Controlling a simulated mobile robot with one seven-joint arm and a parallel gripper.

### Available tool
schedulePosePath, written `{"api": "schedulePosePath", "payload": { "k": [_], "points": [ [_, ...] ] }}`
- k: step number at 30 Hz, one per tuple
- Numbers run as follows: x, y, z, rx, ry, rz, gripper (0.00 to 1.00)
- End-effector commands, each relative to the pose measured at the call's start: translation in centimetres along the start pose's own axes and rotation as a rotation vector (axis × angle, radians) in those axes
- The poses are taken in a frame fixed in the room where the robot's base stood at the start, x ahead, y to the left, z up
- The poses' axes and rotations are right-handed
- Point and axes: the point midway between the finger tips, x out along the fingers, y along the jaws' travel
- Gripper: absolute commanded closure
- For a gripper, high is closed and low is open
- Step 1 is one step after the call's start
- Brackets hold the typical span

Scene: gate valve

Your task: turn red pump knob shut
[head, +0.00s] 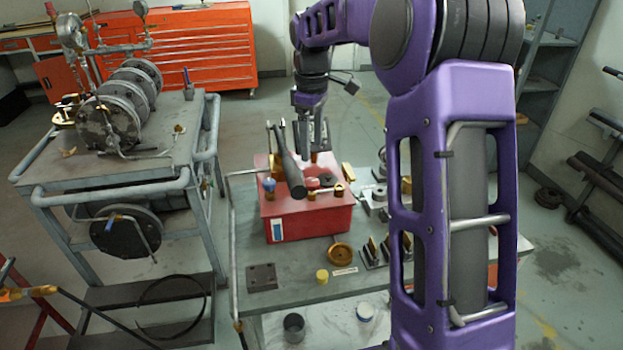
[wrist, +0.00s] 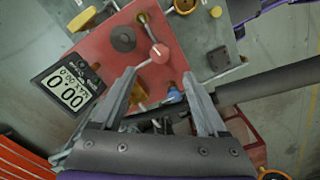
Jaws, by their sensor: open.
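The red pump knob (wrist: 159,53) is a round disc with a white line on it, on top of the red pump box (wrist: 100,45). In the head view the red knob (head: 312,184) shows near the front of the red box (head: 310,217). My gripper (wrist: 158,74) is open and empty above the box. In the wrist view the red knob appears between and just beyond the fingertips, with no contact visible. A blue knob (wrist: 174,95) shows between the fingers, near the right one. In the head view my gripper (head: 314,148) is above the box, behind the red knob.
A black pump handle (head: 288,165) leans over the box close to my gripper; a black bar (wrist: 270,85) crosses the wrist view's right. A digital gauge (wrist: 68,88) is beside the box. The workbench (head: 300,289) holds brass and metal parts. A grey cart (head: 130,165) stands left.

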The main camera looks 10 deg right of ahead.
Motion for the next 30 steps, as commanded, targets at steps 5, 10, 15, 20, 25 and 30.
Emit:
{"api": "schedulePosePath", "payload": {
  "k": [5, 10, 15, 20, 25, 30],
  "points": [
    [4.2, -0.1, 0.1, 0.0, -0.002, -0.003, 0.24],
    [7.2, -0.1, 0.0, 0.0, 0.0, -0.002, 0.24],
    [9.1, 0.0, 0.0, 0.001, 0.0, -0.001, 0.24],
    [9.6, 0.0, 0.0, 0.001, 0.001, 0.0, 0.24],
    [9.6, 0.0, 0.0, 0.001, 0.001, 0.0, 0.24],
    [9.6, 0.0, 0.0, 0.001, 0.001, 0.0, 0.44]
  ]
}}
